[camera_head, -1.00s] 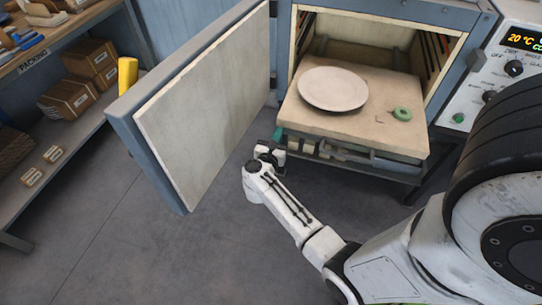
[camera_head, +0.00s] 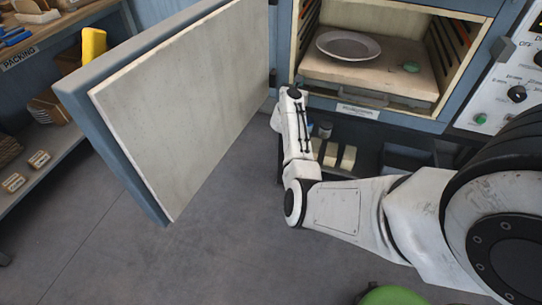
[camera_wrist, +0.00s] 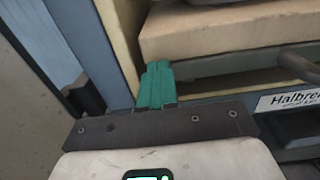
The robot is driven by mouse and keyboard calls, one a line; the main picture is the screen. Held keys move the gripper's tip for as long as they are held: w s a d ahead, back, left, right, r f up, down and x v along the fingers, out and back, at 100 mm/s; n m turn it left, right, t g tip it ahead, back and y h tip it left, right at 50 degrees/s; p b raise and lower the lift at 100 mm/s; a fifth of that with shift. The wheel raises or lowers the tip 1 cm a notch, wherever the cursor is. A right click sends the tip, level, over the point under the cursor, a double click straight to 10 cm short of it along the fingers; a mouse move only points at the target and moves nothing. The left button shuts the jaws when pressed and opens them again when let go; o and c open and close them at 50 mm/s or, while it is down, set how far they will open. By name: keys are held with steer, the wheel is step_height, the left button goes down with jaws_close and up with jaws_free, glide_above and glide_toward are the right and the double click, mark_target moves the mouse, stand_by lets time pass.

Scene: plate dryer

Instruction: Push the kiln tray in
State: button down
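The kiln tray (camera_head: 385,73), a pale slab, sits inside the open kiln (camera_head: 300,45), its front edge and bar handle (camera_head: 358,97) just at the mouth. The slab's front corner (camera_wrist: 220,30) and the handle (camera_wrist: 297,65) also show in the wrist view. My gripper's green fingers (camera_wrist: 156,85) are together and empty, pointing at the kiln mouth's lower left corner, below the slab's corner. Whether they touch anything is unclear. In the head view my wrist hides them.
The kiln door (camera_head: 180,100) stands wide open at the left, close to my arm. A control panel (camera_head: 510,85) is at the right. A lower shelf with small blocks (camera_head: 340,155) is under the kiln.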

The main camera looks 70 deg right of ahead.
steer(key=d+b, duration=0.1)
steer(key=d, duration=0.1)
steer(key=d+b, duration=0.2)
steer(key=d, duration=0.1)
steer(key=d+b, duration=0.1)
steer(key=d, duration=0.2)
steer(key=shift+w+d+f+b, duration=0.1)
steer(key=shift+w+f+b, duration=0.05)
steer(key=shift+w+b, duration=0.2)
steer(key=shift+w+r, duration=0.15)
steer(key=shift+r, duration=0.15)
steer(key=shift+d+r, duration=0.1)
steer(key=shift+r, duration=0.05)
